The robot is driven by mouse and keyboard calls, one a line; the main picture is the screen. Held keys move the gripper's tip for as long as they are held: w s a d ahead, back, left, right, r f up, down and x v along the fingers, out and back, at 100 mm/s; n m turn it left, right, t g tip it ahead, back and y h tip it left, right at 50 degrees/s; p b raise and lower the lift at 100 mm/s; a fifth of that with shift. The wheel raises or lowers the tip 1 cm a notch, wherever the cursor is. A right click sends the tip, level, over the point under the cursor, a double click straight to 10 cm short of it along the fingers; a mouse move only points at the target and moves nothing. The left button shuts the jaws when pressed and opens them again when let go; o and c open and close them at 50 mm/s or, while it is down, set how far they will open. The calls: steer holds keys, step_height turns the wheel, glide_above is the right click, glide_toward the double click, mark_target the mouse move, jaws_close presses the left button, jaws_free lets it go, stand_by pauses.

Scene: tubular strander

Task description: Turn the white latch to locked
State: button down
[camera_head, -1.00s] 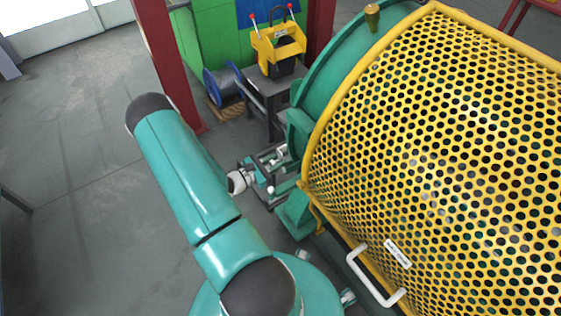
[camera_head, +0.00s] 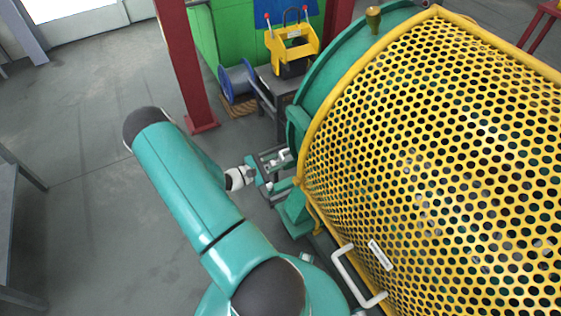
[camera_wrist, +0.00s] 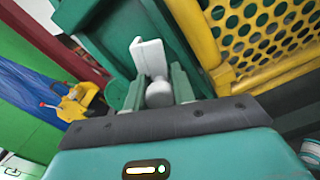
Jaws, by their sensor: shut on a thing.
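The white latch (camera_wrist: 149,58) shows in the wrist view as a flat white plate with a rounded white knob (camera_wrist: 159,94) in front of it. My gripper (camera_wrist: 160,86) has its two green fingers on either side of the knob and is shut on it. In the head view my gripper (camera_head: 268,169) is at the left edge of the machine, low beside the yellow guard. White parts of the latch (camera_head: 284,158) show there, small and partly hidden by my gripper. I cannot tell the latch's exact angle.
The yellow perforated guard (camera_head: 430,150) with a white handle (camera_head: 348,275) fills the right. A red post (camera_head: 184,70), a blue-flanged spool (camera_head: 236,82) and a yellow device (camera_head: 291,45) on a stand are behind. Grey floor at left is mostly clear.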

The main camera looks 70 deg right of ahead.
steer(key=m, duration=0.1)
steer(key=s+a+f+m, duration=0.1)
steer(key=shift+m, duration=0.3)
step_height(320, 180, down, 6)
steer(key=s+a+m, duration=0.1)
steer(key=s+m, duration=0.1)
steer(key=m, duration=0.9)
steer(key=shift+a, duration=0.4)
steer(key=c, duration=1.2)
jaws_free()
steer(key=shift+s, duration=0.15)
steer(key=shift+o, duration=0.2)
steer(key=shift+a, duration=0.1)
steer(key=v, duration=1.3)
steer(key=shift+w+a, duration=0.25)
steer(key=shift+w, duration=0.1)
